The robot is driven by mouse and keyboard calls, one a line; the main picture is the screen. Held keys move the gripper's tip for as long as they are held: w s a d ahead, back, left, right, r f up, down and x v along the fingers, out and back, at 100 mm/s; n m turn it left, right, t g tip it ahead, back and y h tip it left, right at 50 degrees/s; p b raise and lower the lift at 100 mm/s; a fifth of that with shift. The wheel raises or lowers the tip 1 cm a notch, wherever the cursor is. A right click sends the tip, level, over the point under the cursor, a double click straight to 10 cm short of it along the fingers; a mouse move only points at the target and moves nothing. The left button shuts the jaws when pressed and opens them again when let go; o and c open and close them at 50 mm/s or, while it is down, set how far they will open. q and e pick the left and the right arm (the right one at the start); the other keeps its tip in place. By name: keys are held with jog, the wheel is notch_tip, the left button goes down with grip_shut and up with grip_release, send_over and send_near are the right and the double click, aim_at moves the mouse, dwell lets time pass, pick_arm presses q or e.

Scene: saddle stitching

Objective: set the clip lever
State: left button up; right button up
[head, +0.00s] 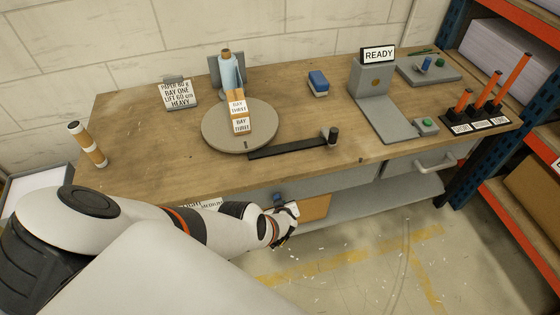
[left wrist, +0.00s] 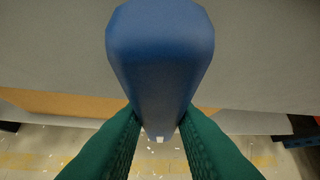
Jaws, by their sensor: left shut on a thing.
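A blue, rounded part (left wrist: 160,45), which looks like the clip lever, fills the upper middle of the left wrist view. It narrows toward the two green fingers of my left gripper (left wrist: 160,130), which press on it from both sides. In the head view a small piece of blue (head: 277,197) shows at the bench's front panel, just above my left gripper (head: 284,222). The fingers are mostly hidden there by the wrist, and the lever's mount is not clear. My right gripper is not in view.
The wooden bench (head: 290,95) carries a round turntable (head: 215,139) with labelled blocks, a dark bar with an upright knob (head: 333,136), and a grey stand with a READY sign (head: 379,54). A drawer handle (head: 436,162) projects at right. The floor in front is open.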

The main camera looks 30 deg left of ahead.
pick_arm(q)
jog(key=shift+w+a+r+m+g+y+b, duration=0.15)
jog(key=shift+w+m+g+y+b, duration=0.1)
jog(key=shift+m+g+y+b, duration=0.35)
dwell(0.4)
jog(key=o, duration=1)
jog(key=shift+s, duration=0.1)
